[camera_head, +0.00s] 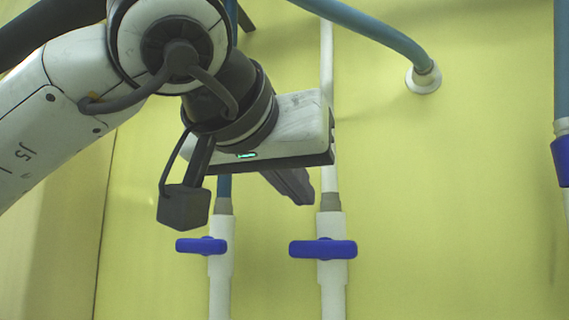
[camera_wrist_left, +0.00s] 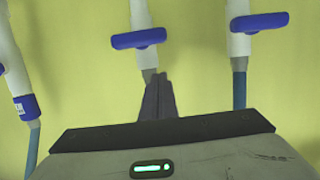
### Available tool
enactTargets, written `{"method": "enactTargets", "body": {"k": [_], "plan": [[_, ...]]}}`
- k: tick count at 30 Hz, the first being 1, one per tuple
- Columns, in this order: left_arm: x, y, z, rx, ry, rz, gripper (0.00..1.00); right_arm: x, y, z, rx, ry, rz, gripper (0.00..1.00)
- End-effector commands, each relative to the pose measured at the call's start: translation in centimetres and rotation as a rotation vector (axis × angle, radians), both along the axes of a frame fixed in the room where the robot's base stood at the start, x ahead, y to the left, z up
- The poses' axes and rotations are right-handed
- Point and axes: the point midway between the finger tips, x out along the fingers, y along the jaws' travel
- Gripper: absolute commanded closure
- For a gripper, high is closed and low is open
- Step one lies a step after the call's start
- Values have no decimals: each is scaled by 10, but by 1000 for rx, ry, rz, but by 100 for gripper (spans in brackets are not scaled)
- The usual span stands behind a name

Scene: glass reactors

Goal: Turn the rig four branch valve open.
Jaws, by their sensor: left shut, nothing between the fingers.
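Two valves with blue bar handles set crosswise on white vertical pipes show in the head view: a left handle (camera_head: 202,245) and a middle handle (camera_head: 323,249). No readable label shows which is rig four's branch valve. My left gripper (camera_head: 303,196) is shut and empty, its fingertips just above and left of the middle handle, apart from it. In the left wrist view, seen upside down, the shut fingers (camera_wrist_left: 159,78) point at the pipe just below the middle handle (camera_wrist_left: 139,38). The left handle (camera_wrist_left: 258,22) is to their right. My right gripper is out of view.
A blue part (camera_head: 562,160) on another pipe stands at the right edge; it also shows in the left wrist view (camera_wrist_left: 26,107), with a small unreadable label. A blue hose (camera_head: 375,30) runs to a wall fitting (camera_head: 423,79).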

Motion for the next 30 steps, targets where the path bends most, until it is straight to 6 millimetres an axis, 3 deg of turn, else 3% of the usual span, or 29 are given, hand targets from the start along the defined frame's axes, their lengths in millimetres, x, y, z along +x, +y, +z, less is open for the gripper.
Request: {"method": "enactTargets", "body": {"k": [3, 9, 30], "plan": [[-1, 0, -22, 2, 1, -1, 100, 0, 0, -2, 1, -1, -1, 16], [-1, 0, -38, 1, 1, 0, 100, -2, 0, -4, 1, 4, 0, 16], [-1, -4, -42, -47, 16, -13, 100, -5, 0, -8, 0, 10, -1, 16]]}}
